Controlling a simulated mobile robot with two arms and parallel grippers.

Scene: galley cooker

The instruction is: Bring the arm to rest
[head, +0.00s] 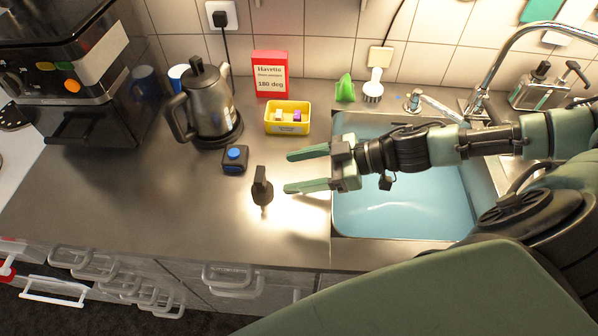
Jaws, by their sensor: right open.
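My right gripper (306,170) is open and empty, with its two green fingers spread and pointing left above the counter. Its arm (440,146) comes in from the right and reaches across the sink. A black knob-like object (262,188) stands on the counter just left of the fingertips, apart from them. My left gripper is not in view.
The sink (400,208) lies under my arm, with a tall tap (487,88) behind it. The front counter is clear.

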